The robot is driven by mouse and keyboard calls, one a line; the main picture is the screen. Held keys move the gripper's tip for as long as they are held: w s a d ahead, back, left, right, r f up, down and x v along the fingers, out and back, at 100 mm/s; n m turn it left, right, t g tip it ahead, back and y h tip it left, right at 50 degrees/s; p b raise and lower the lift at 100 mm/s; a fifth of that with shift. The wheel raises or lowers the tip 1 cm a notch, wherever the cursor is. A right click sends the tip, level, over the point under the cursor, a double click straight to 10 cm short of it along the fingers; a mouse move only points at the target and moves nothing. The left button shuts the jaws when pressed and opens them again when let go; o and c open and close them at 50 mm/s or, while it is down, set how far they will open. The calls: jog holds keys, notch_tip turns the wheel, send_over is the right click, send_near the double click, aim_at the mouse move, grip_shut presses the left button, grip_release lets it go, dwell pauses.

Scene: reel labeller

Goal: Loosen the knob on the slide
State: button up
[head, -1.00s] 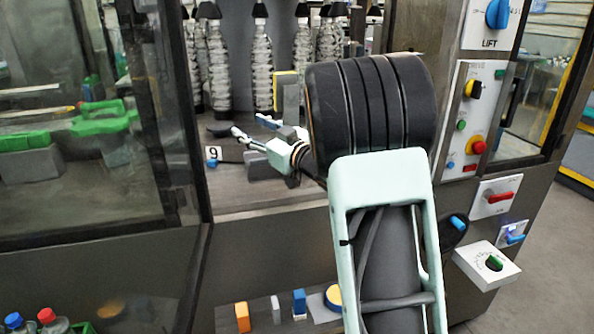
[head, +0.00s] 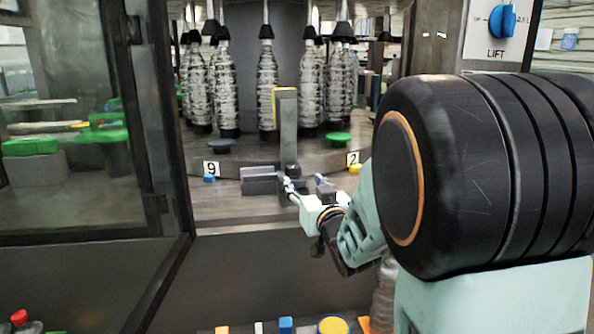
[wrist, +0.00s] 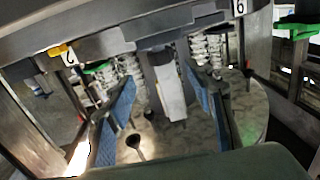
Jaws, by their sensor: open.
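A grey upright post (head: 288,125) with a yellow edge stands inside the machine, beside low grey blocks (head: 262,181). A small dark knob-like piece (head: 291,170) is at its foot; I cannot tell for sure that it is the slide's knob. My gripper (head: 305,184) is open and empty, just in front of the post's foot on the right. In the wrist view, the blue-padded fingers of my gripper (wrist: 162,78) are spread to either side of the grey post (wrist: 170,92) as seen there. Contact cannot be told.
Wrapped bottles (head: 266,90) hang behind. A green knob (head: 339,139) and a dark knob (head: 221,145) sit on the ledge, near labels 2 (head: 353,158) and 9 (head: 211,168). A framed glass door (head: 165,120) stands left.

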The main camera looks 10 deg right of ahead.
aim_at(295, 171)
jog(key=w, duration=0.7)
jog(key=w+a, duration=0.1)
jog(key=w, duration=0.2)
jog(key=shift+w+a, duration=0.1)
jog(key=shift+w, duration=0.15)
jog(key=c, duration=1.2)
